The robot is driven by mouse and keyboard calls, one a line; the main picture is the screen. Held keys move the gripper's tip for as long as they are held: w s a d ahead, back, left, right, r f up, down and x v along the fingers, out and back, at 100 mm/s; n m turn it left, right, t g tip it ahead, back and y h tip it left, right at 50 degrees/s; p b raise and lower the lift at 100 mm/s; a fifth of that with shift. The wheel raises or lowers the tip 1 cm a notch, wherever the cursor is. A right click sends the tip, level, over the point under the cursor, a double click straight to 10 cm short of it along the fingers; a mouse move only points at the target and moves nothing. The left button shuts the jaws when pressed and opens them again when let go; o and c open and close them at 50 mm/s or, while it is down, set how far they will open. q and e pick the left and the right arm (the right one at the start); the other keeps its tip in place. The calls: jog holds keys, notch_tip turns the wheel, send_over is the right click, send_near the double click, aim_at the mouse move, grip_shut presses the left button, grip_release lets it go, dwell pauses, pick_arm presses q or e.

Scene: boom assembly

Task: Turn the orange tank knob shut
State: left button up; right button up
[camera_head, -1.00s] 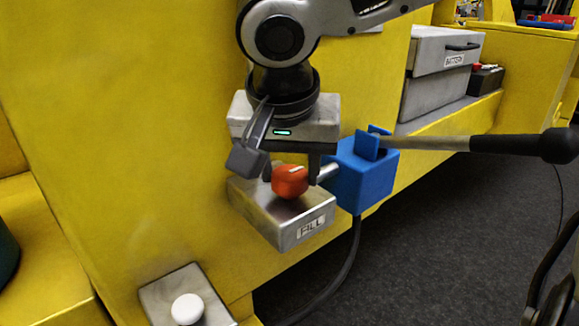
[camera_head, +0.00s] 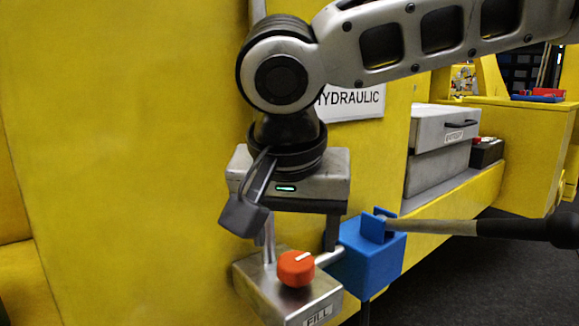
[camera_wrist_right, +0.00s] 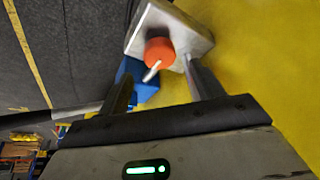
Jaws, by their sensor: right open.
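The orange knob (camera_head: 296,269) with a white pointer line sits on top of the metal box labelled FILL (camera_head: 318,311), low in the head view. The pointer line slants up to the right there. My right gripper (camera_head: 300,245) is open above the knob, its fingers pointing down, apart from it and holding nothing. In the right wrist view the knob (camera_wrist_right: 160,51) shows beyond and between the two finger lines, with its white pointer towards the gripper. My left gripper is not in view.
A blue block (camera_head: 372,262) stands right beside the FILL box, with a long dark-ended rod (camera_head: 450,228) reaching right from it. A yellow wall (camera_head: 120,150) is behind. A grey case (camera_head: 437,150) sits on a ledge at right. Dark floor lies below.

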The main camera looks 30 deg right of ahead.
jog(key=v, duration=1.1)
jog(key=shift+p, duration=0.35)
jog(key=shift+a+f, duration=0.1)
